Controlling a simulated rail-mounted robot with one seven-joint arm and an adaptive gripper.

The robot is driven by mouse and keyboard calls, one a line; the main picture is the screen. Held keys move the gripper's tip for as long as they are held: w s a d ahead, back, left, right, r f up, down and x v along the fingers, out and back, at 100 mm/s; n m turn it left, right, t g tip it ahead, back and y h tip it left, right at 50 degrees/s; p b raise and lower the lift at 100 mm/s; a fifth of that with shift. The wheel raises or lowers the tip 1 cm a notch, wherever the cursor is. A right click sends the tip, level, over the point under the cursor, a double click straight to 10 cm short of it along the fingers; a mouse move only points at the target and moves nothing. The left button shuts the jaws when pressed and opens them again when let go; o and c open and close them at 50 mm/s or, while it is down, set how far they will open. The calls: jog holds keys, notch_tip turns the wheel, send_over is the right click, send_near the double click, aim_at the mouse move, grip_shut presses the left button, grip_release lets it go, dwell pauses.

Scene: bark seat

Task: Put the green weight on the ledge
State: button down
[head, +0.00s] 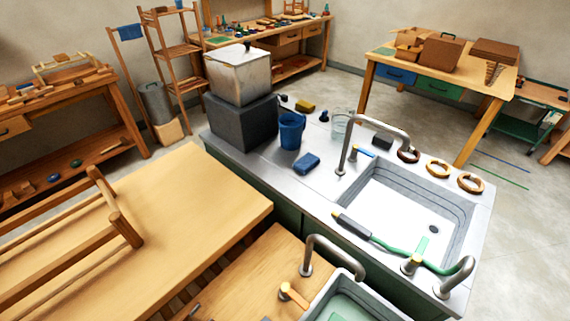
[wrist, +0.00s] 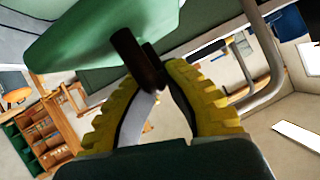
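My gripper (wrist: 150,68) shows in the wrist view as two yellow ribbed fingers bowed inward, their tips closed on a dark brown grip piece. A large smooth green block, which looks like the green weight (wrist: 90,35), is joined to or lies right behind that piece; the fingers partly cover the join. The block's upper part is cut off by the picture edge. My gripper and this block do not show clearly in the head view. I cannot tell which surface is the ledge.
A steel counter with a sink (head: 385,215) holds a blue mug (head: 291,130), a blue sponge (head: 306,163), a grey box (head: 240,122) and several wooden rings. A green hose (head: 400,248) crosses the sink's front. A wooden table (head: 190,205) at left has bare room.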

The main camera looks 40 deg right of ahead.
jog(key=w+a+r+n+t+y+p, duration=0.2)
jog(key=w+a+r+p, duration=0.2)
jog(key=a+r+p, duration=0.3)
jog(key=w+a+r+n+t+y+p, duration=0.1)
jog(key=w+a+r+p, duration=0.4)
jog(key=r+p, duration=0.6)
jog(key=w+a+r+n+t+y+p, duration=0.2)
jog(key=w+a+r+n+t+p, duration=0.1)
jog(key=a+r+p, duration=0.6)
jog(key=shift+w+r+n+y, duration=0.3)
jog(key=shift+w+r+n, duration=0.55)
jog(key=shift+r, duration=0.45)
